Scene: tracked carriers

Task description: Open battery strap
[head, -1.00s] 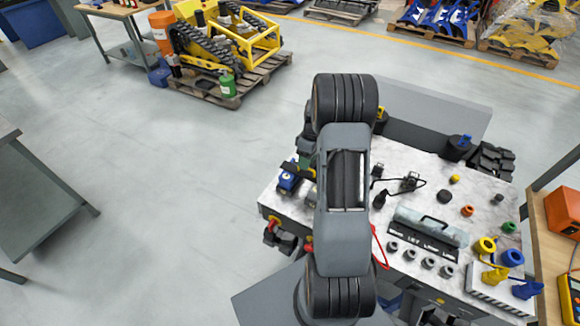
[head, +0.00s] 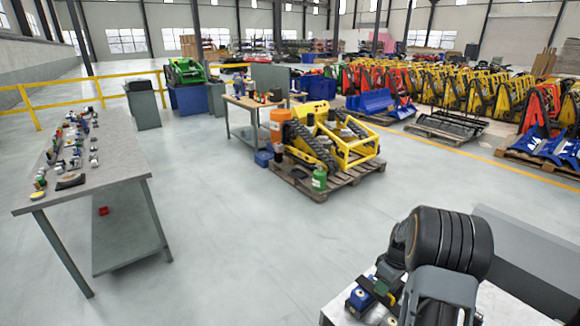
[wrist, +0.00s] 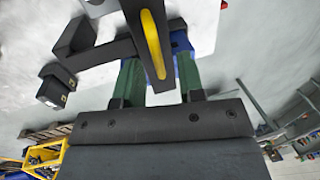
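In the wrist view, my gripper (wrist: 160,75) has two green fingers standing apart. A blue battery part (wrist: 181,43) shows behind the fingers. In the head view, the blue battery (head: 361,298) sits at the left edge of the pale bench, with a dark strap piece (head: 368,286) across it. My gripper (head: 388,291) is beside it, mostly hidden behind my arm.
The marble-topped bench (head: 497,308) is largely hidden by my arm and cut off by the frame. A grey worktable (head: 120,165) with small parts stands at left. A yellow tracked carrier (head: 352,147) rests on a pallet behind. The floor between is clear.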

